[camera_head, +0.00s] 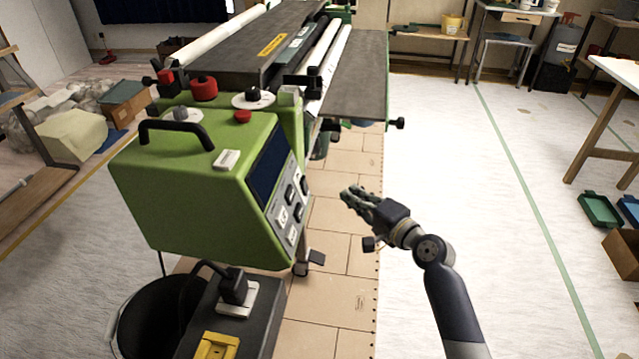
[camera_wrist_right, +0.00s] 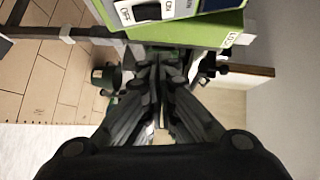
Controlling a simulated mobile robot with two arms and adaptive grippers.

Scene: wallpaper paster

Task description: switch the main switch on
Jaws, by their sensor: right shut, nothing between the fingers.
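The green control box (camera_head: 190,190) of the paster stands left of centre in the head view, with a black handle on top. Its slanted side panel (camera_head: 289,212) carries a dark screen and several black switches on pale plates. I cannot tell in the head view which is the main switch. In the right wrist view a black switch (camera_wrist_right: 147,12) sits on a white plate marked OFF and ON, cut off by the top edge. My right gripper (camera_head: 348,195) is shut and empty, to the right of the panel and apart from it. My left gripper is not in view.
A plug and cable (camera_head: 235,288) sit on a dark unit at the front, beside a black bucket (camera_head: 140,325). The machine's rollers and a grey board (camera_head: 355,75) extend behind. The floor to the right (camera_head: 450,150) is clear, with a workbench beyond.

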